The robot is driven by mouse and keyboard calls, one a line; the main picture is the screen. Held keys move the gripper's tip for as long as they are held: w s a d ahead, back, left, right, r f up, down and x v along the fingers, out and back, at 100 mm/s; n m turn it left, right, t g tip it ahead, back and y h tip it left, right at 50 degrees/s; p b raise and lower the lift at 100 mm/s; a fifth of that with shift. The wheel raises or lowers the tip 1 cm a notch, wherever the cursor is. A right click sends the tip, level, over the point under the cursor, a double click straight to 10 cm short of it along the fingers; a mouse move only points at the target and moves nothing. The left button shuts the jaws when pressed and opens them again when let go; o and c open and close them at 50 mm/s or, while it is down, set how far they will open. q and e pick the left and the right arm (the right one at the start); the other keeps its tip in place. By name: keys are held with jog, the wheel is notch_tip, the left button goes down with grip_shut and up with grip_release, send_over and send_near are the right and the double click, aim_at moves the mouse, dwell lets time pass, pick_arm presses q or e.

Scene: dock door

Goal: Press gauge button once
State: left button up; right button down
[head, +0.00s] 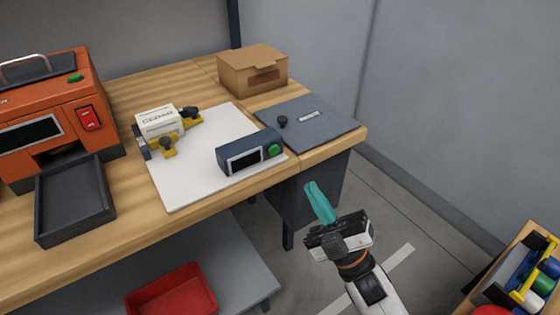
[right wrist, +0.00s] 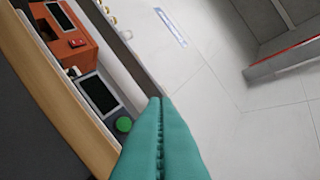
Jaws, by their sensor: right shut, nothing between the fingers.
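The gauge (head: 244,154) is a dark blue box with a dark display and a round green button (head: 274,151) on its front. It stands on a white mat (head: 180,190) near the front edge of the wooden bench. In the right wrist view the gauge's display (right wrist: 99,94) and the green button (right wrist: 123,125) show just left of the fingers. My right gripper (head: 312,186) has teal fingers, shut and empty. It is in front of the bench edge, to the right of and apart from the button. My left gripper is in neither view.
A white block with yellow clamps (head: 158,122) sits behind the gauge. An orange machine (head: 55,115) and a dark tray (head: 75,200) are at left. A cardboard box (head: 252,70) and a grey-blue panel with a black knob (head: 320,122) are at the right end.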

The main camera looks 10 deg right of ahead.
aim_at(287, 167)
jog(key=shift+s+r+y, duration=0.15)
jog(key=shift+y, duration=0.15)
